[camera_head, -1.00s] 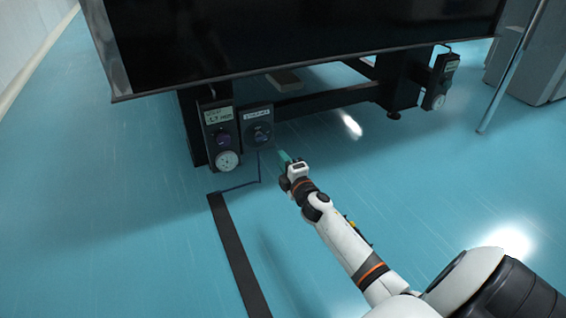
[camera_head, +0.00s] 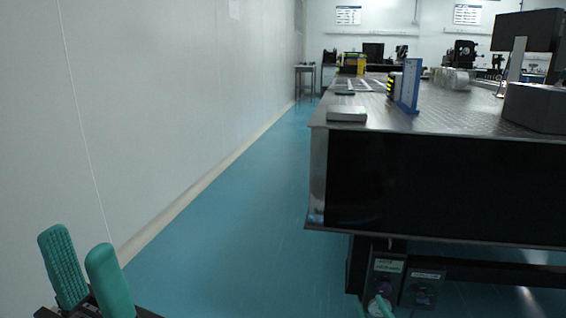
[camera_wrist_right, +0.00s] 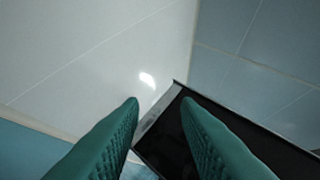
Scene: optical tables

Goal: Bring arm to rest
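My left gripper (camera_head: 78,240) shows at the lower left of the head view. Its two green ribbed fingers stand apart with nothing between them, in front of the pale wall. My right gripper (camera_wrist_right: 160,100) shows in the right wrist view. Its two green fingers are spread and empty, with a dark table panel and a white surface beyond. In the head view, a small green tip at the bottom edge, by the round gauge, looks like part of my right gripper; the rest of that arm is out of view.
An optical table (camera_head: 420,185) with a dark side panel fills the right. A labelled control box (camera_head: 385,268) and a second box (camera_head: 423,287) hang beneath it. Blue floor (camera_head: 235,240) lies open between table and wall (camera_head: 150,100). A small stand (camera_head: 305,75) is far back.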

